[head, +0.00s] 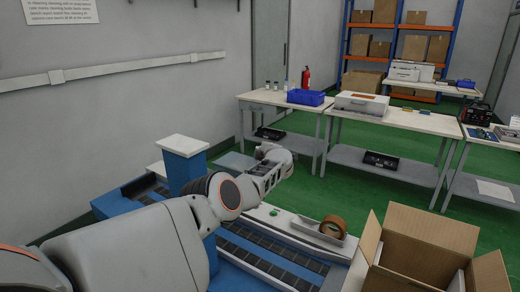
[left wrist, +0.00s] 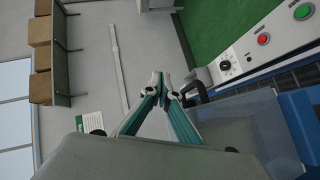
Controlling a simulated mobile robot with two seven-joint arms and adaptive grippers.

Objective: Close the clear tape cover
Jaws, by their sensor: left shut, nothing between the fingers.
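The clear tape cover (head: 236,161) is a see-through greyish panel beside the blue post of the taping machine, partly hidden by my left arm. In the left wrist view the cover (left wrist: 250,128) fills the lower right, with a dark handle (left wrist: 196,92) at its edge. My left gripper (left wrist: 164,86) is shut and empty, its fingertips just left of the handle; contact cannot be told. In the head view the left gripper (head: 266,176) is small beside the cover, its tips unclear. The cover's exact tilt cannot be told. My right gripper is not in view.
The machine has dark roller tracks (head: 262,247) and a blue post with a white top (head: 182,144). A brown tape roll (head: 332,227) lies in a tray at its front side. An open cardboard box (head: 425,242) stands at right. Red and green buttons (left wrist: 263,39) line a white panel.

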